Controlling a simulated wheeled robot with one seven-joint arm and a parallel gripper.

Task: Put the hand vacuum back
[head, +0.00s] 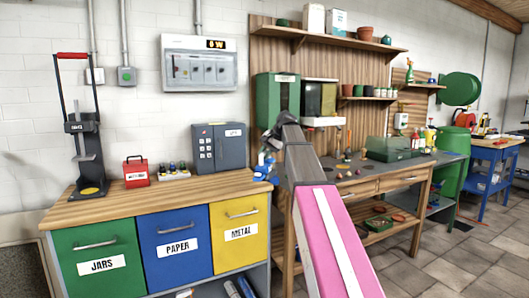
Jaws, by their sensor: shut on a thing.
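My arm reaches away from me, and my gripper (269,147) is at its far end, above the right end of the recycling cabinet's wooden top. It is small and partly hidden by my own arm. It is shut on a small blue thing (264,168), which seems to be the hand vacuum, though its full shape is hard to make out. The blue thing is near the top's right edge. I cannot tell whether it touches the wood. No holder for the vacuum can be clearly made out.
The cabinet top (160,199) carries a can crusher (88,150), a red box (135,172) and a grey safe (220,147). To the right, a workbench (370,182) holds a green case (388,148) and small items. A shelf (335,42) hangs above. Floor is free at lower right.

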